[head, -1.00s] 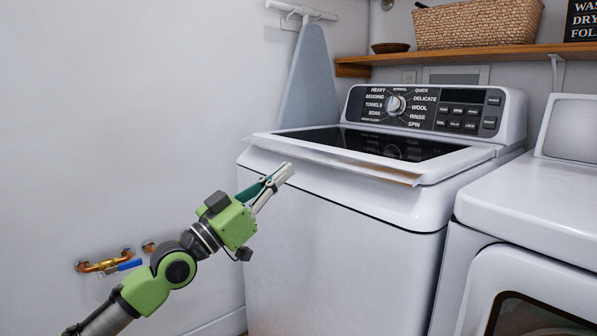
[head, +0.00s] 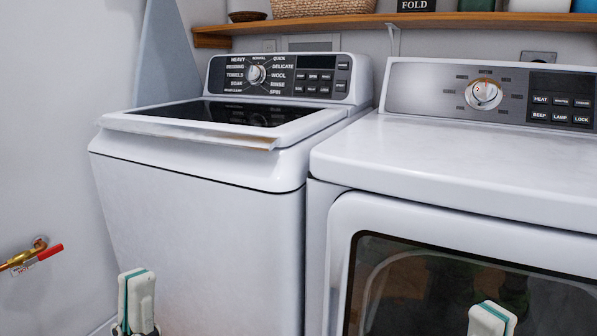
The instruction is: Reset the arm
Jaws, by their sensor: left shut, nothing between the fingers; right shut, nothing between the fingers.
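My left gripper (head: 137,298) shows at the bottom left of the head view, its fingers upright and shut with nothing between them. It is in front of the washer's lower front face and apart from it in the picture. My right gripper (head: 491,320) shows at the bottom right, also shut and empty, in front of the dryer door. Only its fingertips are in view. Both arms are hidden below the frame edge.
The white washer (head: 200,210) has its lid down. The white dryer (head: 440,150) stands to its right with its glass door (head: 400,285) shut. A pipe valve with a red handle (head: 49,252) is on the left wall. A wooden shelf (head: 450,20) runs above.

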